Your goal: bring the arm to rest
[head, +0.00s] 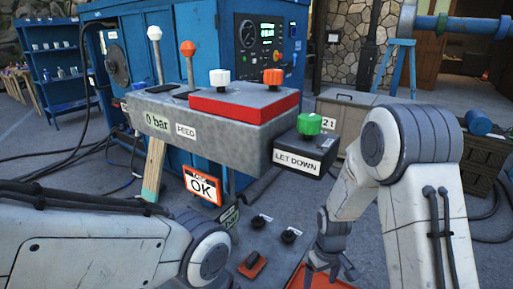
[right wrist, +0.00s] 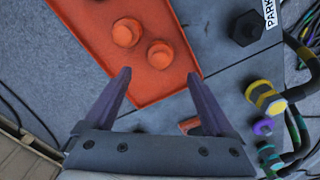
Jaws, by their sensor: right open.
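My right arm comes in at the right of the head view and bends down. Its gripper (head: 331,270) hangs low, over an orange tray. In the right wrist view the gripper (right wrist: 158,78) has its two dark fingers spread, with nothing between them. The orange tray (right wrist: 90,30) lies beyond and below the fingertips and holds two round orange pieces (right wrist: 127,32). My left arm enters at the lower left of the head view; its gripper is not visible.
A grey console (head: 200,120) with levers and a red-topped block stands ahead. A LET DOWN box (head: 303,160) with a green knob is near my right arm. A black knob (right wrist: 248,27) by a PARK label and coloured hose couplings (right wrist: 265,98) lie right of the tray.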

